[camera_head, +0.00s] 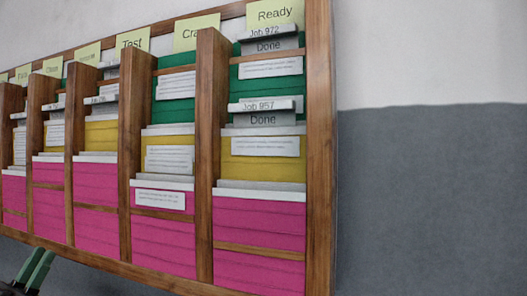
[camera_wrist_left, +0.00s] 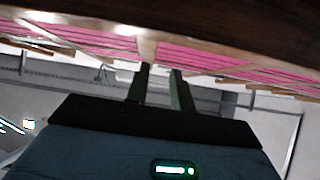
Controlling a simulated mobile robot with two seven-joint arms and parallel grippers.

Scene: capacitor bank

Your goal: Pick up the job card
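A wooden wall rack (camera_head: 320,150) holds job cards in green, yellow and pink pockets. In its rightmost column, under the "Ready" label, a card reading "Job 972 Done" (camera_head: 268,46) stands in the top green pocket. A card reading "Job 957 Done" (camera_head: 262,119) stands below it. Other cards show in columns to the left; their text is too small to read. Which card the task means cannot be told. My left gripper (camera_head: 36,266) is below the rack's lower left edge, open and empty. In the left wrist view its fingers (camera_wrist_left: 160,78) stand apart under the rack. My right gripper is out of view.
The rack's wooden dividers (camera_head: 205,150) stand out between the columns. A wooden bottom rail (camera_head: 160,280) lies above my left gripper. The grey and white wall (camera_head: 430,190) right of the rack is bare.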

